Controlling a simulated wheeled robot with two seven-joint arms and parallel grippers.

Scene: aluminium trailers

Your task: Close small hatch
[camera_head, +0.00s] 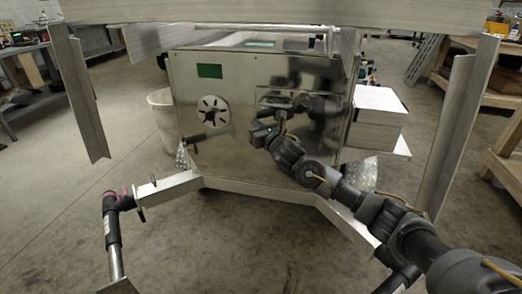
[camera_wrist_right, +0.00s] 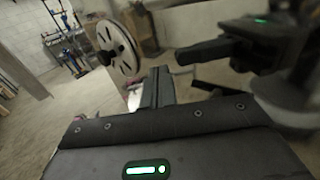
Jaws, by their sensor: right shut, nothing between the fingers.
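The polished metal box (camera_head: 232,151) of the trailer faces me in the head view. A rectangular panel (camera_head: 268,92), which looks like the small hatch, is on its upper right front. My right arm partly covers it, and I cannot tell how far it stands open. My right gripper (camera_head: 262,135) is shut and empty, just in front of the box below that panel. In the right wrist view its dark fingers (camera_wrist_right: 158,88) are together, pointing toward the shiny face. I cannot tell if they touch it. My left gripper is not identifiable in these frames.
A round white vent disc (camera_head: 213,111) is left of the panel; it also shows in the right wrist view (camera_wrist_right: 115,45). A green label (camera_head: 210,71) is above it. Angled frame bars (camera_head: 168,188) run below the box. A white block (camera_head: 378,105) stands at the right. Workbenches line both sides.

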